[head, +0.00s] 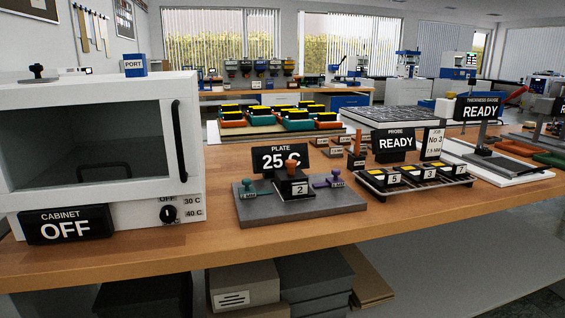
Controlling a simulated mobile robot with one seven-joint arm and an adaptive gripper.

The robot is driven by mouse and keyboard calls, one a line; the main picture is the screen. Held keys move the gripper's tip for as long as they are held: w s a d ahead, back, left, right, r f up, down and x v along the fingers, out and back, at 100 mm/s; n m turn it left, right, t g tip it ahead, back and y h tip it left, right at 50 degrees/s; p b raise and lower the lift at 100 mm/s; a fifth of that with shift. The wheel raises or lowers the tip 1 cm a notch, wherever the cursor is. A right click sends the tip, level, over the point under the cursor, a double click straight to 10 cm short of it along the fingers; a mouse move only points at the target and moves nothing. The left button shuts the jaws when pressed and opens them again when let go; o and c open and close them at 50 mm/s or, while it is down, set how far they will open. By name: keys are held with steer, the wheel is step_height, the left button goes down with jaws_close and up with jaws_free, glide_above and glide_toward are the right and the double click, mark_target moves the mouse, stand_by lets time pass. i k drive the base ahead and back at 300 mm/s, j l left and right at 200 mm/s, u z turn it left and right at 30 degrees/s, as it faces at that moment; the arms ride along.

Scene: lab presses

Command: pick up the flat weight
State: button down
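No label in view names a flat weight, so I cannot tell for sure which piece it is. On the grey plate (275,211) stands a dark block marked 2 (293,188), with a brown knobbed piece (292,169) on top. A teal knobbed piece (249,189) is left of it and a purple one (334,179) right of it, both with small MM labels. My gripper is not in view.
The white cabinet (85,91) has a dark window, a closed door and an OFF sign (66,225). A PLATE 25 C sign (281,158) stands behind the grey plate. A rack (415,186) with numbered yellow-topped blocks is at the right. The wooden bench front (215,240) is clear.

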mark_target(284, 178)
steer(key=i+l, duration=0.15)
steer(key=l, duration=0.25)
steer(key=i+l, duration=0.15)
steer(key=l, duration=0.2)
steer(key=i+l, duration=0.15)
steer(key=l, duration=0.25)
